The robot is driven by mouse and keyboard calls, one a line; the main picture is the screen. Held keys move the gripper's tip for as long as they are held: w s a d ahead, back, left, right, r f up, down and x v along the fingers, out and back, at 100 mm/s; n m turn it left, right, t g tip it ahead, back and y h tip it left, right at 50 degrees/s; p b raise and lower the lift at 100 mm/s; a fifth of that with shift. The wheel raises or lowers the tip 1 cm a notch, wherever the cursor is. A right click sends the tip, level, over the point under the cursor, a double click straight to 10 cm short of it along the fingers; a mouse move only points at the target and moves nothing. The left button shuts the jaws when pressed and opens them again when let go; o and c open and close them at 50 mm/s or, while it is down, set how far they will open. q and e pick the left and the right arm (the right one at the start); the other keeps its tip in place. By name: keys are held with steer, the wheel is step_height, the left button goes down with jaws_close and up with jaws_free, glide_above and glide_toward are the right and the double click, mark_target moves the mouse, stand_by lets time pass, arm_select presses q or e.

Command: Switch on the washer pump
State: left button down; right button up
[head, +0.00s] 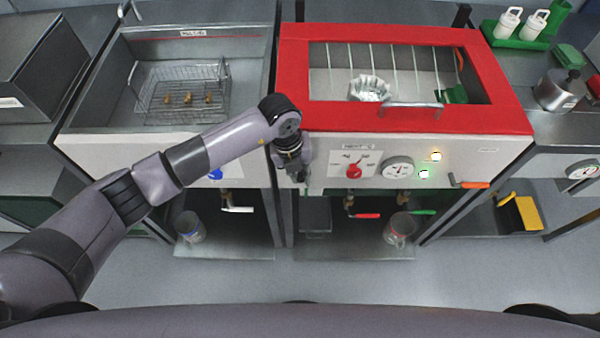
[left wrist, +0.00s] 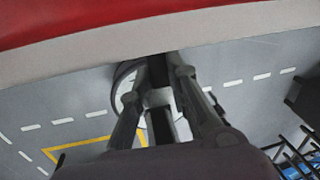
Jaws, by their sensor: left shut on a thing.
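The red-topped washer (head: 405,121) has a pale front panel. On it are a red rotary knob (head: 354,171) over a marked plate, a round gauge (head: 397,168), two lit lamps (head: 423,174) and an orange-ended lever (head: 468,182). My left gripper (head: 300,174) is at the panel's left end, left of the red knob and apart from it. In the left wrist view my left gripper (left wrist: 163,62) is shut, its fingertips close below the panel edge. What it grips is hidden or too unclear to name. My right gripper is not in view.
A steel sink with a wire basket (head: 185,92) stands left, with a blue knob (head: 215,174) on its front. Red-handled (head: 365,215) and green-handled (head: 422,212) valves sit under the washer. A jug (head: 399,230) stands on the lower shelf. The floor in front is clear.

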arm_select(q)
steer(key=shift+w+r+g, duration=0.2)
steer(key=shift+r+g, duration=0.1)
steer(key=shift+g, duration=0.2)
steer(key=c, duration=1.5)
jaws_free()
steer(key=shift+c, duration=0.2)
step_height(320, 180, up, 12)
steer(key=w+a, duration=0.1)
steer(key=a, duration=0.1)
steer(key=shift+f, duration=0.15)
